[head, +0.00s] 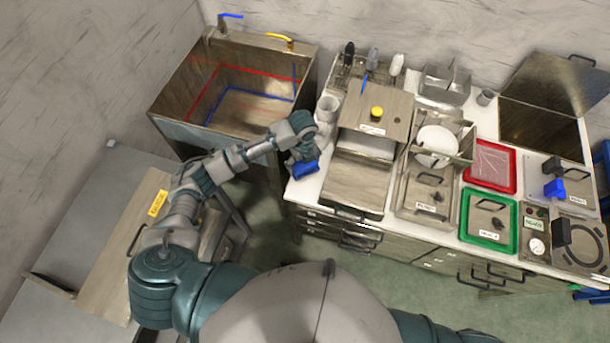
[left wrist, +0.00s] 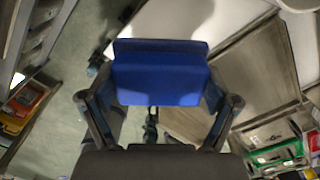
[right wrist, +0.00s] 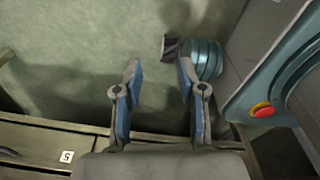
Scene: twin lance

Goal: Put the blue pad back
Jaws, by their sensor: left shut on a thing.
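The blue pad (head: 304,170) is at the left front end of the white counter, at the end of my left arm. My left gripper (head: 303,157) is shut on it. In the left wrist view the blue pad (left wrist: 160,78) fills the space between the two fingers, with a finger at each side. The pad is over or at the counter edge; I cannot tell whether it touches the counter. My right gripper (right wrist: 160,85) is open and empty in the right wrist view, over green floor beside a drawer front.
A sink (head: 235,85) with red and blue lines stands at the back left. A steel box (head: 358,185) is right of the pad, with a white container (head: 327,110) behind. A red tray (head: 490,167) and green tray (head: 488,220) lie farther right. Drawers line the counter front.

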